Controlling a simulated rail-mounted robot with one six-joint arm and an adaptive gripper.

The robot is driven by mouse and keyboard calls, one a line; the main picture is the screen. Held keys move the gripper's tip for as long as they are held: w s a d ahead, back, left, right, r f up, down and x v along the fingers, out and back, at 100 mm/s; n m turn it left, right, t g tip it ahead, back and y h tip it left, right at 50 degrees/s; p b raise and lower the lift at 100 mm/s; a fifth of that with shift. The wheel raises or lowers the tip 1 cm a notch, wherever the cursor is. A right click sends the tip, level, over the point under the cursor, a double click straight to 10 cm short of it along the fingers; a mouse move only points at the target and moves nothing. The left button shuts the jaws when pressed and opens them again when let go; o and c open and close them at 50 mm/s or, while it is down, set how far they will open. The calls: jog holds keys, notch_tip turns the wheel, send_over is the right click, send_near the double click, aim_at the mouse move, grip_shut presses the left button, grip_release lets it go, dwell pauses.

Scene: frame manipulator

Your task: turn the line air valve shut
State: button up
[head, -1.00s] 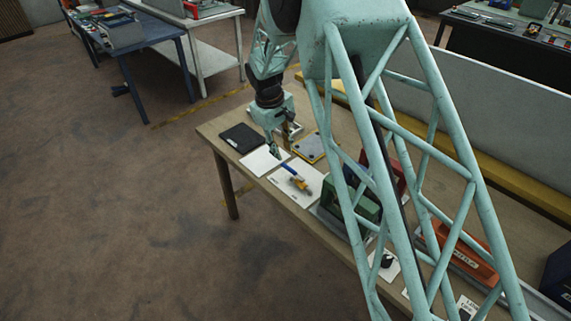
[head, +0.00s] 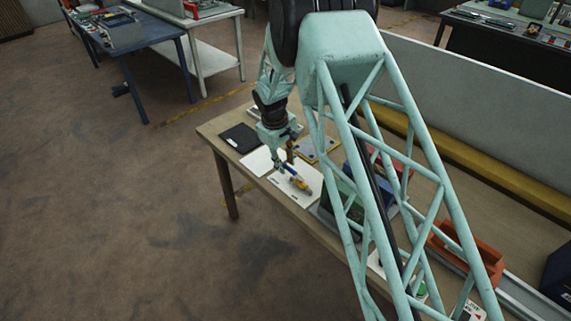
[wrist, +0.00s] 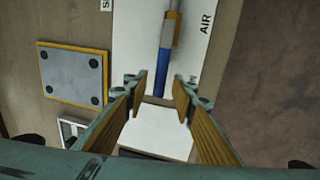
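The line air valve has a brass body (head: 299,184) and a blue lever (wrist: 164,72). It sits on a white plate (wrist: 207,25) marked AIR on the wooden bench. In the wrist view the lever runs up and down the picture, in line with the yellow-brass body above it. My gripper (wrist: 160,94) is open, with one finger on each side of the lever's near end. A gap shows on both sides, so neither finger appears to touch it. In the head view my gripper (head: 282,168) is over the lever end and partly hides it.
A grey pad with a yellow rim (wrist: 74,73) lies left of the valve plate. A blank white sheet (wrist: 158,132) is below the lever end. A black tablet-like item (head: 240,138) lies at the bench's left end. An orange case (head: 470,255) stands farther right.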

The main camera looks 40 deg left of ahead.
jog(key=shift+c, duration=0.7)
grip_shut()
jog(key=shift+w, duration=0.15)
